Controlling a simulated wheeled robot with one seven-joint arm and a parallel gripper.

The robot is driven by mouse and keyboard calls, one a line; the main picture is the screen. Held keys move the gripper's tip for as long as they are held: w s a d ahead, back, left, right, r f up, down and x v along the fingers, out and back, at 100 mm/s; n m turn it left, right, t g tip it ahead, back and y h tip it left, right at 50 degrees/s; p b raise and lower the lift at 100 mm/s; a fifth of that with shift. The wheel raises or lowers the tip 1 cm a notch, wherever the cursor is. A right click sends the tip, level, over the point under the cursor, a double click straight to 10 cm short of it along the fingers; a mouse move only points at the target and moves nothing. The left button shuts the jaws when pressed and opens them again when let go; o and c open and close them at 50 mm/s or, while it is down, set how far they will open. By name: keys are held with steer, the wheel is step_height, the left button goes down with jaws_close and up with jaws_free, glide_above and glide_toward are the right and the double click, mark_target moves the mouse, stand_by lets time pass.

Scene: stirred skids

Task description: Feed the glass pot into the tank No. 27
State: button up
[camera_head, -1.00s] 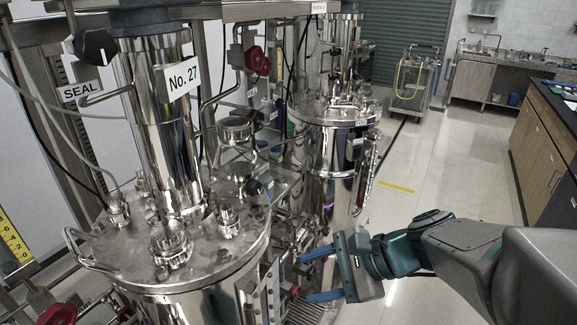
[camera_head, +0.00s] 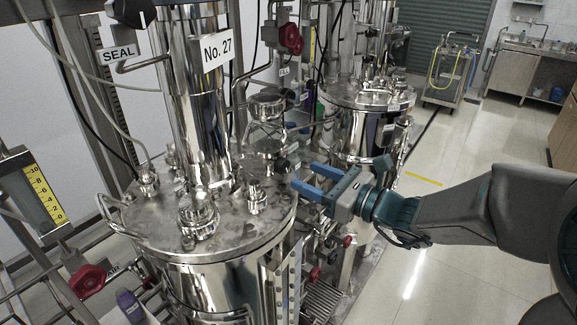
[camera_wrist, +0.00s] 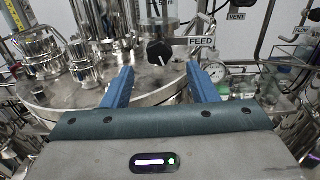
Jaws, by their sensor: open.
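Tank No. 27 (camera_head: 245,222) is a shiny steel vessel with a flat lid, and a "No. 27" label (camera_head: 216,48) is on the column above it. The glass pot (camera_head: 268,131) stands over the lid's far right side under a steel cap. Its graduated lower part (camera_wrist: 157,10) shows at the top of the wrist view. Below it is a black knob (camera_wrist: 160,52) beside a "FEED" label (camera_wrist: 201,41). My gripper (camera_head: 303,177) is open and empty at the lid's right edge. In the wrist view its blue fingers (camera_wrist: 158,70) straddle the line to the knob, apart from it.
A second steel tank (camera_head: 352,120) stands behind. Pipes and steel fittings (camera_head: 199,216) crowd the lid. Open floor (camera_head: 455,205) lies to the right.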

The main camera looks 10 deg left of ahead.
mark_target(286, 167)
steer(key=x, duration=0.6)
steer(key=shift+c, duration=0.3)
steer(key=c, duration=0.9)
steer(key=shift+p, duration=0.35)
